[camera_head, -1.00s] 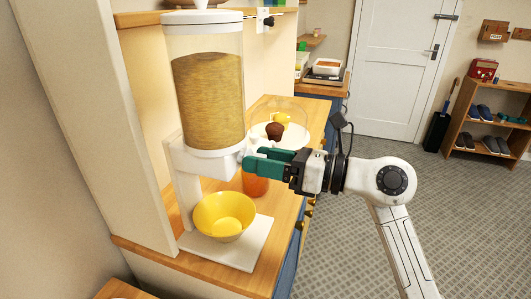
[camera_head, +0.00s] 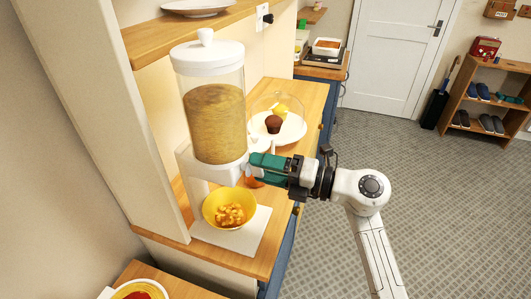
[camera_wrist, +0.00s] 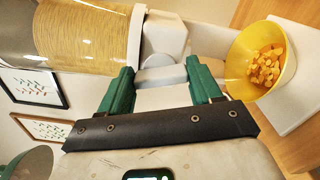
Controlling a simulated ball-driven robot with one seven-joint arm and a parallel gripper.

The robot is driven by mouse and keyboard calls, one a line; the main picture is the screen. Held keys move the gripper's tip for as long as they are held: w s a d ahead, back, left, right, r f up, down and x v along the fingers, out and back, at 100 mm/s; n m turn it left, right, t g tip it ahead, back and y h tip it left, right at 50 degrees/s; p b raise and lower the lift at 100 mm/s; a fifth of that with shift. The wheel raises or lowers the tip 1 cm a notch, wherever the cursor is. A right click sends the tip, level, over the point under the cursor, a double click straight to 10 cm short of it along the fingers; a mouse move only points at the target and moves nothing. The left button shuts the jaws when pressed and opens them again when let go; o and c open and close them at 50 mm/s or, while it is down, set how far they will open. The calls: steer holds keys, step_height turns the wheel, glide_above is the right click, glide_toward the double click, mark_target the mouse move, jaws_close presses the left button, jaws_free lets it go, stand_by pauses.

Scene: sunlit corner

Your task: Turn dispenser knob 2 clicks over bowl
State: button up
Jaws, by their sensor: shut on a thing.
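The dispenser (camera_head: 217,120) is a clear cylinder of tan cereal with a white lid, on a white stand. Its level is below the top of the cylinder. The yellow bowl (camera_head: 214,198) sits on the white base under the spout and holds some golden cereal pieces. In the wrist view the bowl (camera_wrist: 237,66) is at the right. My gripper (camera_head: 254,165), with green fingers, is shut on the white dispenser knob (camera_wrist: 160,76) at the side of the spout. The fingers hide part of the knob.
An orange thing (camera_head: 256,182) stands behind my gripper, partly hidden. A glass-domed plate (camera_head: 291,133) with a muffin and a yellow item is further along the wooden counter (camera_head: 305,95). A shelf (camera_head: 150,42) overhangs the dispenser's left side. A bowl with red contents (camera_head: 140,291) is at the lower left.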

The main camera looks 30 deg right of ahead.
steer(key=m+p, duration=0.3)
steer(key=p, duration=0.1)
steer(key=shift+d+m+p, duration=0.1)
steer(key=shift+m+p, duration=0.2)
steer(key=shift+m, duration=0.1)
steer(key=shift+f, duration=0.1)
steer(key=o, duration=1.1)
steer(key=shift+c, duration=0.2)
steer(key=b+v, duration=0.2)
steer(key=v, duration=0.8)
steer(key=shift+s+d, duration=0.25)
